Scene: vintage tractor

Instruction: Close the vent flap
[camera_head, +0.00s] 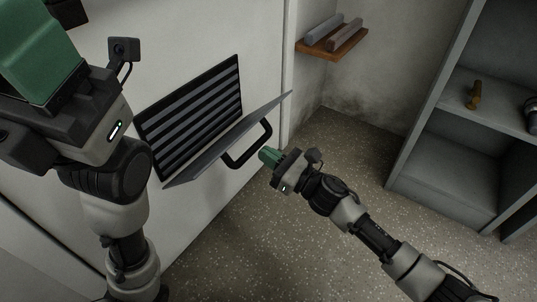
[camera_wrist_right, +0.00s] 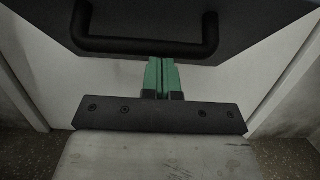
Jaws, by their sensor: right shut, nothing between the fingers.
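The vent flap (camera_head: 222,147) is a grey panel with a black bar handle (camera_head: 249,148), tilted outward from the white wall. Behind it the dark slatted vent (camera_head: 190,110) lies uncovered. My right gripper (camera_head: 267,156) is shut and empty, close to the handle on its right side. In the right wrist view, the shut green fingers (camera_wrist_right: 162,76) point at the white panel just below the handle (camera_wrist_right: 146,46); I cannot tell whether they touch anything. My left gripper (camera_head: 40,60) looms large at the upper left, its green fingers partly cut off by the frame.
A small wooden shelf (camera_head: 333,46) with grey bars is on the wall at the upper right. A grey shelving unit (camera_head: 450,150) stands at the right, holding a brass-coloured object (camera_head: 474,95). The speckled floor between is clear.

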